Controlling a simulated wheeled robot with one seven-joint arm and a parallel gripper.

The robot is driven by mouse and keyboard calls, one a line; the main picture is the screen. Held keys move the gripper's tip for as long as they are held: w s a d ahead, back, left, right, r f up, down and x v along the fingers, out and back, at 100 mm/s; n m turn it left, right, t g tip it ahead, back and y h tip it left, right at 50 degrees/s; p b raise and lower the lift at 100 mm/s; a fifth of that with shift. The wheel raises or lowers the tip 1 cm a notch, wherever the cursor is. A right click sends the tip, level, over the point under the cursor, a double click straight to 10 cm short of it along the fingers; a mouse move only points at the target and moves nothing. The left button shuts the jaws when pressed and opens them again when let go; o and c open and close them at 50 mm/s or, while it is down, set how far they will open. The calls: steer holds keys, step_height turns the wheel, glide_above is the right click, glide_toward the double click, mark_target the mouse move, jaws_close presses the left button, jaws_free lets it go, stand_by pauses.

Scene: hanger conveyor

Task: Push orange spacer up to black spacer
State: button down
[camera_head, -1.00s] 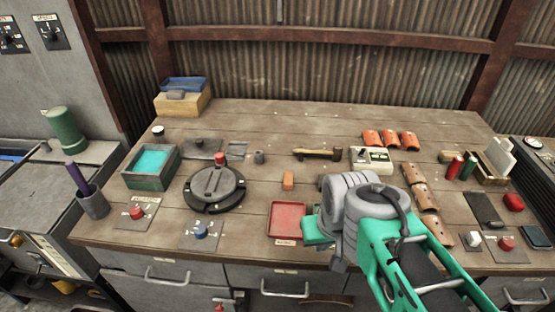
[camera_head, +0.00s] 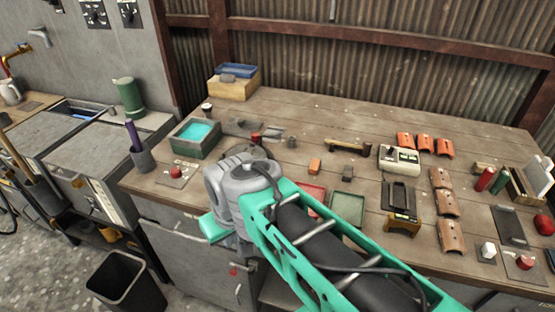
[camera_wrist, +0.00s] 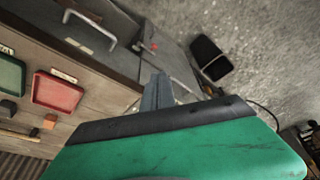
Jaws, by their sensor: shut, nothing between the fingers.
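The orange spacer (camera_head: 315,165) is a small orange block lying on the wooden bench. It also shows at the left of the wrist view (camera_wrist: 49,121). A small dark block, seemingly the black spacer (camera_head: 347,173), lies to its right with a gap between them. In the wrist view the dark block (camera_wrist: 8,108) is near the left edge. My gripper (camera_wrist: 158,82) is shut and empty, out by the bench's front side, well apart from both blocks. In the head view my arm and wrist hide its fingertips.
A red tray (camera_head: 312,195) and a green tray (camera_head: 347,207) lie on the bench in front of the blocks. A black-and-orange device (camera_head: 401,205) stands right of the green tray. A black bin (camera_head: 126,283) stands on the floor at the front left.

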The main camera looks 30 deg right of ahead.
steer(key=w+d+r+n+y+p, duration=0.1)
steer(key=w+d+r+n+p, duration=0.1)
steer(key=w+d+r, duration=0.4)
steer(key=w+d+r+n+p, duration=0.1)
steer(key=w+d+r+p, duration=0.1)
steer(key=w+d, duration=0.75)
steer(key=n+y+p, duration=0.1)
steer(key=n+p, duration=0.1)
steer(key=n, duration=0.2)
glide_above(315, 167)
steer(key=w, duration=0.4)
step_height(315, 167, down, 4)
steer(key=x, duration=0.6)
steer(key=s+a+x, duration=0.1)
steer(key=x, duration=0.3)
steer(key=shift+s+d+r+p, duration=0.2)
steer(key=shift+s+d+p, duration=0.1)
steer(key=shift+s+d, duration=0.8)
steer(key=shift+s+d+f, duration=0.15)
steer(key=shift+s+d, duration=0.05)
steer(key=shift+s, duration=0.15)
steer(key=shift+a, duration=0.1)
